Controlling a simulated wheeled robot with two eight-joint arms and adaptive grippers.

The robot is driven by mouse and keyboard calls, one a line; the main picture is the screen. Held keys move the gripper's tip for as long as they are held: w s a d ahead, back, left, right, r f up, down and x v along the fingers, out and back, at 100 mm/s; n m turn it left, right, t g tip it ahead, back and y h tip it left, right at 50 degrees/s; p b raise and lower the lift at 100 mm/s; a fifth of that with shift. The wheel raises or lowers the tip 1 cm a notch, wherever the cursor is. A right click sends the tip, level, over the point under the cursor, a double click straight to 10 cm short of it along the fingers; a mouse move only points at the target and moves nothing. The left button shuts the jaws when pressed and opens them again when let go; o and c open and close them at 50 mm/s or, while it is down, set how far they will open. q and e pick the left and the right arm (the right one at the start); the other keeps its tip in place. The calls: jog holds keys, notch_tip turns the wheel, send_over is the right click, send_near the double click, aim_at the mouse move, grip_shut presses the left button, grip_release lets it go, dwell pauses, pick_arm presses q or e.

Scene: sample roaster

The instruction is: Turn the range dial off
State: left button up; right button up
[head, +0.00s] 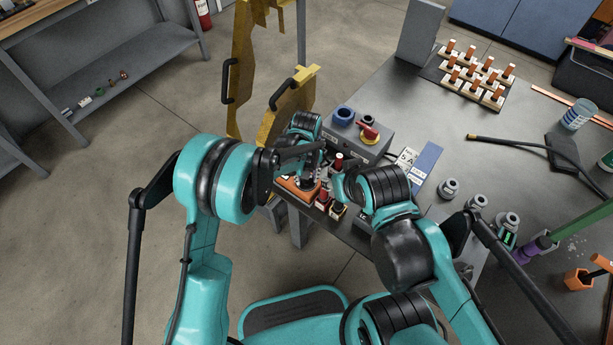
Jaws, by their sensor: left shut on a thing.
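An orange meter-like device (290,186) lies at the near left edge of the grey table, with a dark round part on its face that looks like the range dial. My left gripper (308,179) points down over this face and is shut on the dial. The fingers and my arm cover most of the dial, so its setting cannot be read. My right arm comes in from the right, its end just right of the device; its fingers are hidden behind its own links.
A grey box with a blue knob (343,114) and a red-and-yellow rotary switch (369,131) stands just behind. Small red-and-black parts (324,196) sit close to the device. A yellow guard (285,108) stands at the left. The table's middle (430,118) is mostly clear.

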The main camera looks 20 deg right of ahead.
pick_arm(q)
jog(key=shift+n, duration=1.2)
jog(key=o, duration=1.2)
notch_tip(320, 180, up, 12)
